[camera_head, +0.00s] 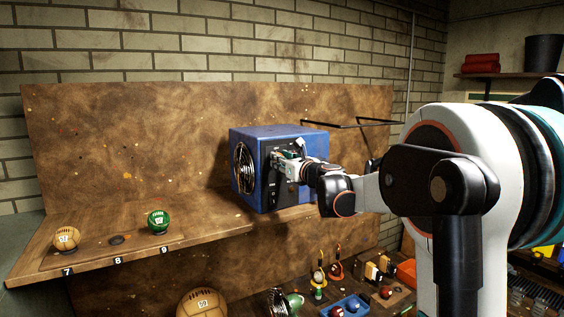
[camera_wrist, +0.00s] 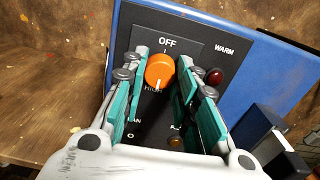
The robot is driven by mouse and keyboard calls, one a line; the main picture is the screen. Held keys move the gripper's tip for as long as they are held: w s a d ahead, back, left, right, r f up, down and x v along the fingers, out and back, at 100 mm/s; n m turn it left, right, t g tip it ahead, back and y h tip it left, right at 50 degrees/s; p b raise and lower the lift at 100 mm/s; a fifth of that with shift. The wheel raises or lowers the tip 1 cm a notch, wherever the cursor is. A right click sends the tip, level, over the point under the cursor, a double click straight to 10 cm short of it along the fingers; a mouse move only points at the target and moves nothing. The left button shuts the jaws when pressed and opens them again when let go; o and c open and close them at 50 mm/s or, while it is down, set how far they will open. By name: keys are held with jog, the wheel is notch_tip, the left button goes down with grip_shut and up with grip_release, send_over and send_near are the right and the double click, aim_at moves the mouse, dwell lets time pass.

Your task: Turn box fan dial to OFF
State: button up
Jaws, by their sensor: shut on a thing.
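The blue box fan (camera_head: 252,150) stands on the wooden shelf, with its round grille on the left and a dark control panel facing right. In the wrist view the panel (camera_wrist: 205,42) carries the orange dial (camera_wrist: 160,70) below the word OFF. The dial's white mark points down, toward HIGH. My gripper (camera_head: 290,158) is at the panel, and its teal-padded fingers (camera_wrist: 160,80) are shut on the dial from both sides. In the head view my gripper hides the dial.
The shelf (camera_head: 200,222) holds a tan ball (camera_head: 66,238) and a green ball (camera_head: 158,221) at left. A dark wire frame (camera_head: 345,124) juts out behind the fan. The shelf's middle is clear.

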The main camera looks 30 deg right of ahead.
jog(key=shift+n+b, duration=4.5)
jog(key=shift+n, duration=13.3)
jog(key=o, duration=1.1)
